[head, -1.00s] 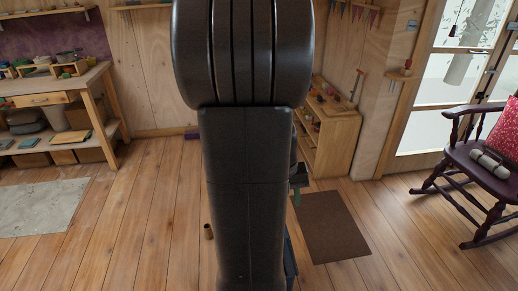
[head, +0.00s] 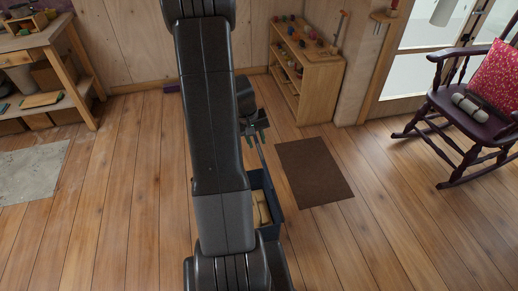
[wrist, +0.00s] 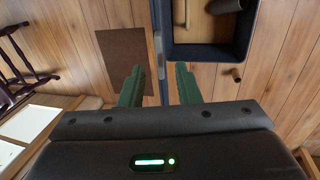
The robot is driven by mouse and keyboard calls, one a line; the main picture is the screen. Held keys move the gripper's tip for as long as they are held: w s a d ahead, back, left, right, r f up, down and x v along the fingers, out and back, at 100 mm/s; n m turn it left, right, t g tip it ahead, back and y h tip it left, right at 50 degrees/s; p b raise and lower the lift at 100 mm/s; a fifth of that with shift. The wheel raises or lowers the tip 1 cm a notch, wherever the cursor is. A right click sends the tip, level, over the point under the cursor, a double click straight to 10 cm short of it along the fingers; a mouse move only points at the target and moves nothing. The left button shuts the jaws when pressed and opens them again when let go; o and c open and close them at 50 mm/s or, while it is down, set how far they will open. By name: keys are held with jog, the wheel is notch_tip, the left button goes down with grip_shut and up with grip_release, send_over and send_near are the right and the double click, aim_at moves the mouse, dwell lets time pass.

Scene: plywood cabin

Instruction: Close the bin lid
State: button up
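The bin is a dark blue open box (head: 276,205), partly hidden behind my arm in the head view. The wrist view shows its rim (wrist: 208,52), with tan contents and a dark cylinder inside. A thin blue-grey strip (wrist: 161,50), which looks like the raised lid seen nearly edge-on, runs beside the bin's opening. My gripper (wrist: 158,88) is open with green fingers, and the strip passes between them in the picture. I cannot tell whether they touch it. In the head view my gripper (head: 255,136) is just beyond the bin.
A brown mat (head: 314,171) lies right of the bin. A wooden shelf (head: 312,80) stands behind, and a purple rocking chair (head: 470,115) is at the right.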

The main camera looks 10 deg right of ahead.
aim_at(259, 149)
jog(key=shift+x, duration=2.65)
grip_shut()
